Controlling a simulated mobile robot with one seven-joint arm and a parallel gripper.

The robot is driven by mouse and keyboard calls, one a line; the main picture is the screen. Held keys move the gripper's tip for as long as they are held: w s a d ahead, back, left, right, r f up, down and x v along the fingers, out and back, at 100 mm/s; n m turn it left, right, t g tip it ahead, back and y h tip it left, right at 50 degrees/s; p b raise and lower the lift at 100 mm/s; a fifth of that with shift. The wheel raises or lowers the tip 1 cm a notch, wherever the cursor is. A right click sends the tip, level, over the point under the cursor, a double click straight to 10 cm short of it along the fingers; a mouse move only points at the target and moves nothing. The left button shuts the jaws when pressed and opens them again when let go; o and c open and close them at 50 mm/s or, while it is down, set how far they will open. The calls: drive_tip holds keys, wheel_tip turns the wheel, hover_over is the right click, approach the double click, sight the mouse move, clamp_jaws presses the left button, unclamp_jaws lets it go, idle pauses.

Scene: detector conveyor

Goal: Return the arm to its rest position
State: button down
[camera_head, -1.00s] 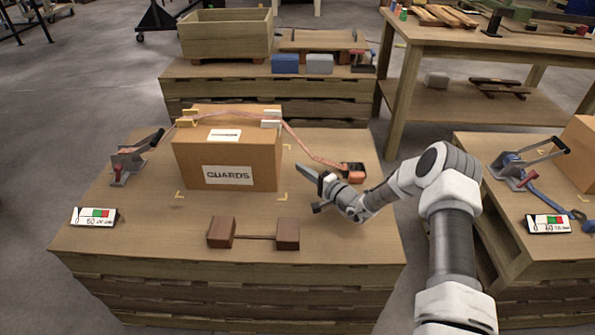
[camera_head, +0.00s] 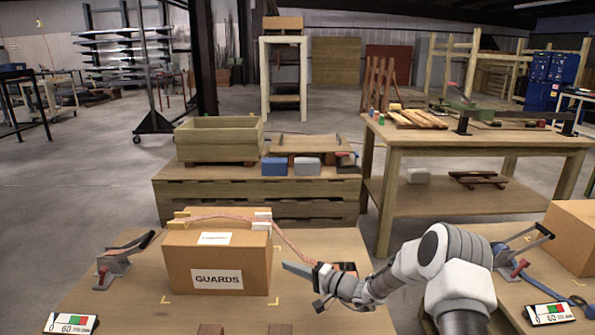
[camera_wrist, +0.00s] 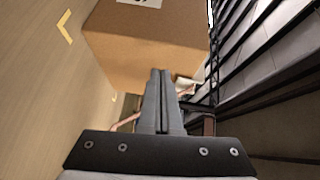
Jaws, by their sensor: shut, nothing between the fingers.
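My gripper (camera_head: 297,268) is out over the near wooden table, to the right of the cardboard box marked GUARDS (camera_head: 217,265). Its fingers are together and empty, and they also show shut in the wrist view (camera_wrist: 160,75). The fingers point left toward the box, which fills the upper middle of the wrist view (camera_wrist: 140,50). I cannot tell the exact gap between fingertips and box. A pink strap runs over the box top and down its right side, passing behind my gripper.
A metal ratchet device (camera_head: 120,265) and a gauge card (camera_head: 70,323) are on the table's left. A second table with a box (camera_head: 578,245) is at the right. Behind are a pallet stack with a wooden crate (camera_head: 218,140) and a workbench (camera_head: 480,140).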

drive_tip(key=s+a+r+n+g+h, duration=0.1)
drive_tip(key=s+r+n+g+h, duration=0.55)
drive_tip(key=s+r, duration=1.15)
drive_tip(key=s+d+r+t+h, duration=0.1)
drive_tip(key=s+d+r+h, duration=0.25)
drive_tip(key=s+d, duration=0.65)
drive_tip(key=s+d+r+t+h, duration=0.2)
drive_tip(key=s+d+h, duration=0.4)
drive_tip(key=s, duration=0.8)
wheel_tip(320, 180, up, 26)
drive_tip(key=y+p, duration=0.1)
drive_tip(key=p, duration=2.5)
drive_tip(key=shift+d+f+m, duration=0.25)
drive_tip(key=shift+m, duration=0.1)
